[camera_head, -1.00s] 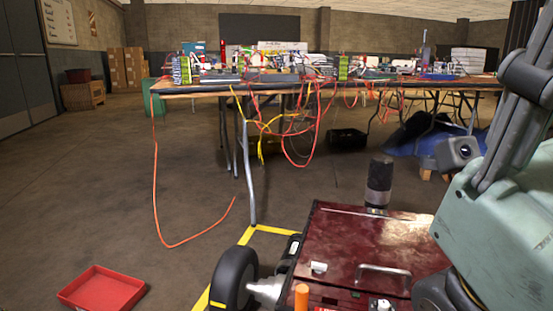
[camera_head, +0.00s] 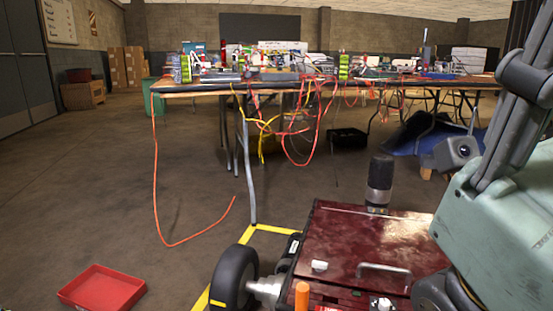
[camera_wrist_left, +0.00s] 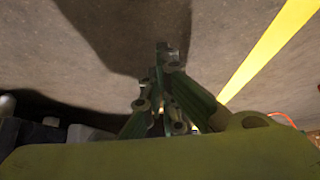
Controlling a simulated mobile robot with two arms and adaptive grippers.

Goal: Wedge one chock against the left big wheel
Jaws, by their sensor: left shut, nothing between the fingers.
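The left big wheel (camera_head: 234,280), a black tyre with a yellow mark, stands upright at the left side of the dark red machine (camera_head: 335,240) in the head view. No chock can be made out in either view. My left gripper (camera_wrist_left: 163,52) shows in the left wrist view, with its dark green fingers shut and empty over bare concrete floor. It is not clearly visible in the head view. My right gripper is not in view; only part of my right arm shows at the right.
A red tray (camera_head: 103,288) lies on the floor left of the wheel and looks empty. Yellow floor tape (camera_head: 262,228) runs near the wheel, and shows in the left wrist view (camera_wrist_left: 270,48). An orange cable (camera_head: 156,180) hangs from the cluttered table (camera_head: 205,90). Open floor lies at left.

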